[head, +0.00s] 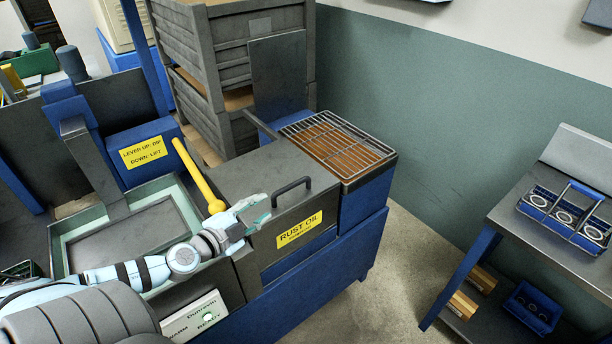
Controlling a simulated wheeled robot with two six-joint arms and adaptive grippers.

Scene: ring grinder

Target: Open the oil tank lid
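The oil tank (335,245) is a blue and dark grey cabinet with a yellow RUST OIL label (299,229) on its front. Its dark grey lid (250,172) lies flat and looks closed. A dark bar handle (291,187) stands up near the lid's front edge. My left gripper (262,211) is just left of the handle, near the tank's front edge. Its fingers are spread and point toward the handle, with nothing visible between them. Whether a finger touches the lid is hard to tell. My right gripper is out of view.
A yellow lever (198,175) rises close beside my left gripper. A wire rack (338,147) covers a tray right of the lid. An open basin (120,245) is at left. A shelf table (560,190) with a blue ring carrier (565,215) stands right, across clear floor (400,270).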

